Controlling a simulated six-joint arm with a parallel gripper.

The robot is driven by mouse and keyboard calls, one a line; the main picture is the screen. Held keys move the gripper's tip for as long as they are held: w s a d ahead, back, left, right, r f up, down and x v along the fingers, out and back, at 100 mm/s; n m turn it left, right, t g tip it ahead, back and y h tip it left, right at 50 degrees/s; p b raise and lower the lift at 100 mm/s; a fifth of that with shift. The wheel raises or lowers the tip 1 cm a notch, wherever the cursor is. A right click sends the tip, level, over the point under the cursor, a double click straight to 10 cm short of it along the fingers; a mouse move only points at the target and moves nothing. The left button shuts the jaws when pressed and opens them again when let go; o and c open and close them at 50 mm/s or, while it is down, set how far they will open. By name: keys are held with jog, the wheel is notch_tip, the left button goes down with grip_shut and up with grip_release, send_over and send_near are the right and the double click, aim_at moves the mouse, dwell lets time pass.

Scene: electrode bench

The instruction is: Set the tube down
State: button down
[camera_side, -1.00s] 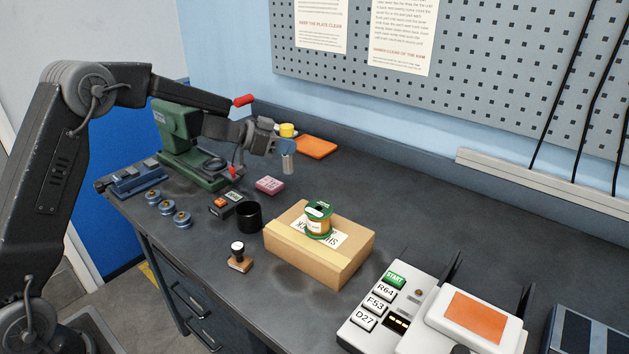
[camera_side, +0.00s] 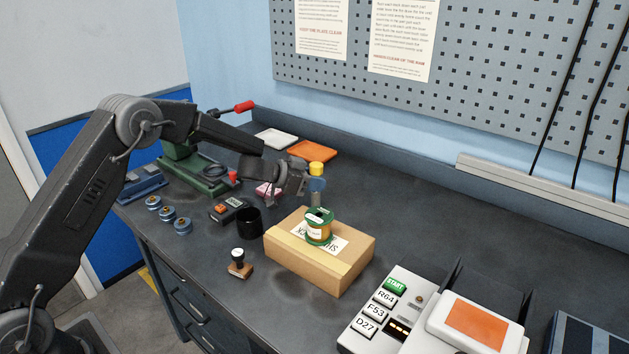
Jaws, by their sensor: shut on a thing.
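The spool hides the lowest part of the view there, so I cannot tell how high the tube is above the bench.
An orange tray (camera_side: 313,151) and a white tray (camera_side: 277,139) lie behind my gripper. A button console (camera_side: 396,310) stands at front right. The bench between console and back wall is clear.

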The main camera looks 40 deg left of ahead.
jog(key=shift+f, duration=0.1)
jog(key=c, duration=0.8)
grip_release()
jog(key=shift+f, duration=0.1)
jog(key=shift+c, duration=0.2)
